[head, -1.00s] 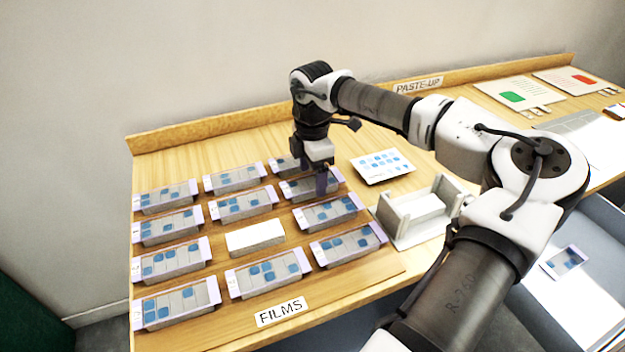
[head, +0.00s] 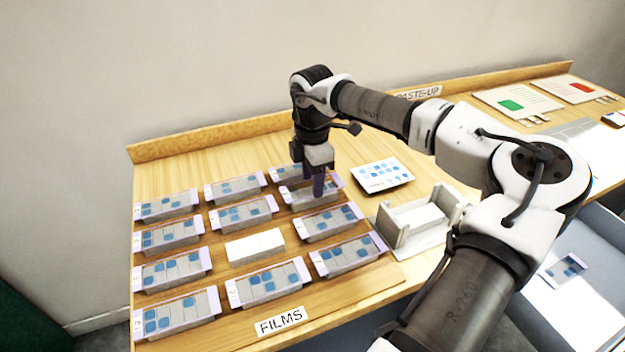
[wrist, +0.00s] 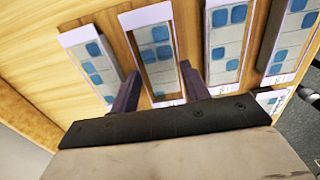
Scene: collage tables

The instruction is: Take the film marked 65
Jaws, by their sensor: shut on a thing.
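Several films with blue squares on grey blocks stand in rows on the wooden table. My gripper (head: 313,192) is at the right column, second row from the back, shut on a film (head: 296,197). In the wrist view, my gripper's (wrist: 160,72) two dark fingers stand on either side of this film (wrist: 154,36), which has a pale lilac end. The film sits in line with its neighbours, and I cannot tell whether it is raised. The fingers hide part of it in the head view. No number on any film is readable, so I cannot tell which is marked 65.
Neighbouring films (head: 330,222) stand close around the gripper. A plain white block (head: 255,246) lies mid-rows. A card with blue squares (head: 382,175) and a grey holder (head: 420,217) are to the right. A FILMS label (head: 281,320) is at the front edge.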

